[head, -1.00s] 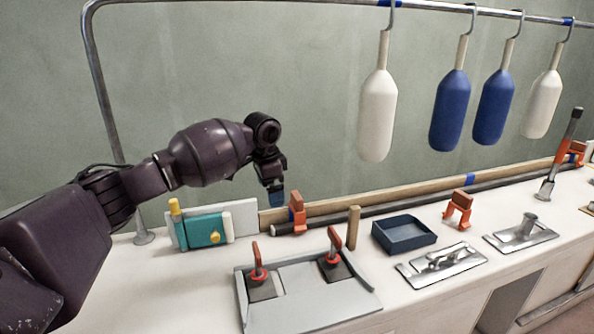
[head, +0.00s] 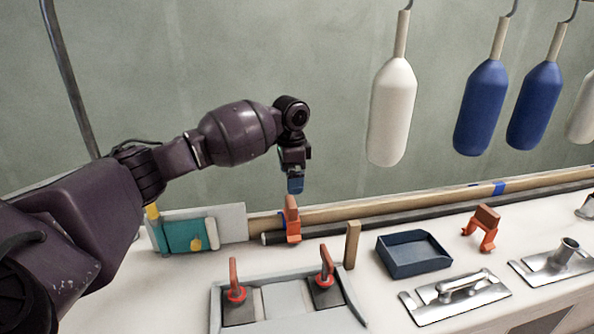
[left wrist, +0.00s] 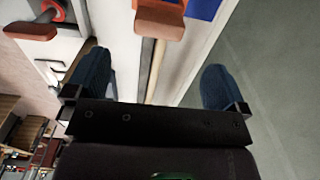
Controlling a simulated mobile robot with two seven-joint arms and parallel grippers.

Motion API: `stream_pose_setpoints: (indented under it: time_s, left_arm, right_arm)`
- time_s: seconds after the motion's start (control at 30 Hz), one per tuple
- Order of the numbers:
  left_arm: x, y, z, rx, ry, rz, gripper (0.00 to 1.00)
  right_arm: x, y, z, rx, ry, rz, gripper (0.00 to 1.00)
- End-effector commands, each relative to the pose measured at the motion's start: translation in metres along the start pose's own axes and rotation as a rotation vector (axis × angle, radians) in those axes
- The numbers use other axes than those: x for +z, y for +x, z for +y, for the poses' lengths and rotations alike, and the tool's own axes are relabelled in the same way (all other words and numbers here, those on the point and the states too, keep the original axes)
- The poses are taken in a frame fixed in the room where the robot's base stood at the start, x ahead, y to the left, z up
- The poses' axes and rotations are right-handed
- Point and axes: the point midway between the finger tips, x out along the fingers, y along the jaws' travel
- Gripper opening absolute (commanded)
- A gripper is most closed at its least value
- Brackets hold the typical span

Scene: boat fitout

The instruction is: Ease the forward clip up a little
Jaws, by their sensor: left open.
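An orange clip (head: 292,222) sits at the left end of the dark rod (head: 340,229), against the wooden rail behind. A second orange clip (head: 482,228) stands on the bench further right; I cannot tell for certain which one is called forward. My left gripper (head: 295,187) points down just above the left clip's upright orange top, apart from it in the head view. In the left wrist view my gripper (left wrist: 153,85) is open, with its blue fingers wide apart and nothing between them. An orange clip (left wrist: 159,18) shows ahead of the fingers. My right gripper is out of view.
A wooden peg (head: 352,245) and a dark blue tray (head: 413,254) stand right of the left clip. A grey panel (head: 278,302) with two red-handled levers lies in front. A teal box (head: 186,235) is at left. White and blue fenders hang behind.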

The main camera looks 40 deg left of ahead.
Motion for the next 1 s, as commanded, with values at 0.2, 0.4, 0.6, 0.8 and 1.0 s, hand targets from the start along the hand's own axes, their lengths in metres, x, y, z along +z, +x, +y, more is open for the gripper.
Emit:
stream_pose_setpoints:
  time_s: [0.2, 0.4, 0.6, 0.8, 1.0]
  left_arm:
    - [0.001, 0.04, 0.0, 0.006, 0.0, -0.01, 1.0]
    - [0.001, 0.071, 0.001, 0.006, 0.001, -0.01, 1.0]
    - [0.001, 0.093, 0.001, 0.005, 0.001, -0.008, 1.0]
    - [0.001, 0.101, 0.001, 0.003, 0.001, -0.004, 1.0]
    - [0.0, 0.101, 0.001, 0.001, 0.001, -0.002, 1.0]
  right_arm:
    - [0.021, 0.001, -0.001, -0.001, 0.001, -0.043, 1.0]
    - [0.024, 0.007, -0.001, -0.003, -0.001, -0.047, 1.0]
    - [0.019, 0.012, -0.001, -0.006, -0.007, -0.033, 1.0]
    - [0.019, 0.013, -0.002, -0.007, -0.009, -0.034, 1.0]
    - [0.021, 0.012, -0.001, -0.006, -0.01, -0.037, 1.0]
